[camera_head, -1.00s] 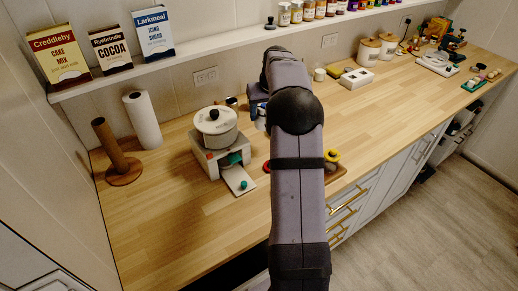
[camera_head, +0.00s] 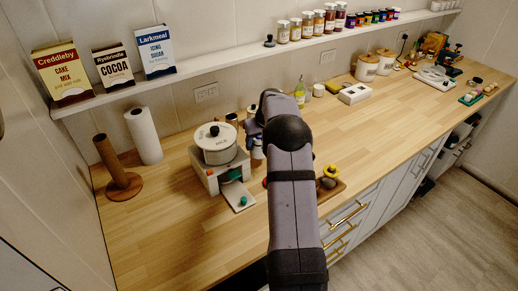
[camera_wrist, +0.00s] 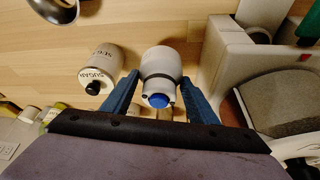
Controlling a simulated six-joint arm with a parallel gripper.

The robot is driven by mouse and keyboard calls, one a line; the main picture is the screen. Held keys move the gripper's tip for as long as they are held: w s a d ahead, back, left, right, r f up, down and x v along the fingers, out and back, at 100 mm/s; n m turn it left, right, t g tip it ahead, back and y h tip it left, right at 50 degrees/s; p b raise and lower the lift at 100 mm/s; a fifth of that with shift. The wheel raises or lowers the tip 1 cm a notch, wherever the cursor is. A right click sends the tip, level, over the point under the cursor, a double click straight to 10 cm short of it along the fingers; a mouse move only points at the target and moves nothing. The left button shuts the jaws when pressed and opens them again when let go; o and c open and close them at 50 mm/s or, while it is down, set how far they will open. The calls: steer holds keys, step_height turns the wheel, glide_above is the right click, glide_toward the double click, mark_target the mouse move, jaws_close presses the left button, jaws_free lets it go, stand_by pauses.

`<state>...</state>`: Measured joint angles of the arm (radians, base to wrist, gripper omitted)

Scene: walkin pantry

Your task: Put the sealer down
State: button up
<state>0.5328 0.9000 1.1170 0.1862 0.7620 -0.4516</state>
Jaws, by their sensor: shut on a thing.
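The sealer (camera_wrist: 160,65) is a white rounded cylinder with a dark band and a blue button. In the wrist view it sits between the blue fingers of my gripper (camera_wrist: 160,76), which is shut on it. In the head view my arm hides most of the gripper, and a small white part of the sealer (camera_head: 257,149) shows beside it, right of the pot. The wooden counter (camera_wrist: 125,25) lies beneath; I cannot tell whether the sealer touches it.
A canister marked sugar (camera_wrist: 100,68) stands left of the sealer in the wrist view. A boxy appliance (camera_head: 211,175) with a white pot (camera_head: 216,151) on top is close to the gripper. The counter's front left (camera_head: 160,235) is clear.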

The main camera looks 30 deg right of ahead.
steer(key=shift+f+p, duration=0.75)
steer(key=shift+f, duration=1.25)
steer(key=shift+f, duration=0.25)
steer(key=o, duration=1.3)
steer(key=shift+r, duration=0.1)
steer(key=shift+r, duration=0.2)
steer(key=b+v, duration=0.4)
steer(key=v, duration=0.8)
